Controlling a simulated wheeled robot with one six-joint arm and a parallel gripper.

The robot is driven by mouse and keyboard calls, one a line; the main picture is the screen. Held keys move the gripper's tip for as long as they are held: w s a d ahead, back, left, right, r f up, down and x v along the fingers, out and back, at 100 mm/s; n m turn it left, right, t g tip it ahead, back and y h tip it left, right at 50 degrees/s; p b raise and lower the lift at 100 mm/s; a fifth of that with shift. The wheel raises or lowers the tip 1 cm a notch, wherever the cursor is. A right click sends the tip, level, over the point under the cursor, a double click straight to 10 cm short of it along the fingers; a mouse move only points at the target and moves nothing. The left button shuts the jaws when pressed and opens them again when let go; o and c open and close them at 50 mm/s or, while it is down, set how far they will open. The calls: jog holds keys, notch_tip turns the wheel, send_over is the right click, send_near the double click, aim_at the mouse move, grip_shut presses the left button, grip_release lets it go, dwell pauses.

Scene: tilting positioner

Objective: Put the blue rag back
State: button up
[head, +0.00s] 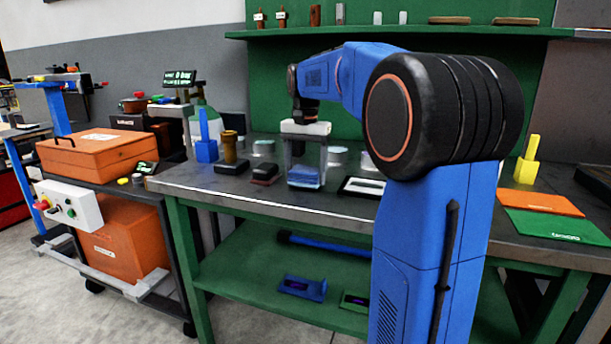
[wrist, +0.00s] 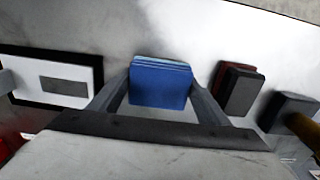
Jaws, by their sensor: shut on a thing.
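The blue rag (head: 305,176) is a folded stack with lighter blue layers along one edge. It sits low between the fingers of my gripper (head: 306,180), close to the workbench top. In the wrist view the rag (wrist: 160,88) lies between both fingers of my gripper (wrist: 158,98), which are shut on its sides. I cannot tell whether its underside touches the bench.
On the bench (head: 200,182), a red and black block (head: 265,172) and a dark base with a brass cylinder (head: 231,152) stand left of the rag. A black-framed white plate (head: 362,187) lies right. Round metal tins (head: 263,147) stand behind.

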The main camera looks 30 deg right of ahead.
aim_at(306, 169)
jog(key=shift+f, duration=0.35)
jog(key=shift+f, duration=0.15)
jog(key=o, duration=1)
notch_tip(306, 169, up, 12)
jog(key=shift+r, duration=0.15)
jog(key=shift+s, duration=0.1)
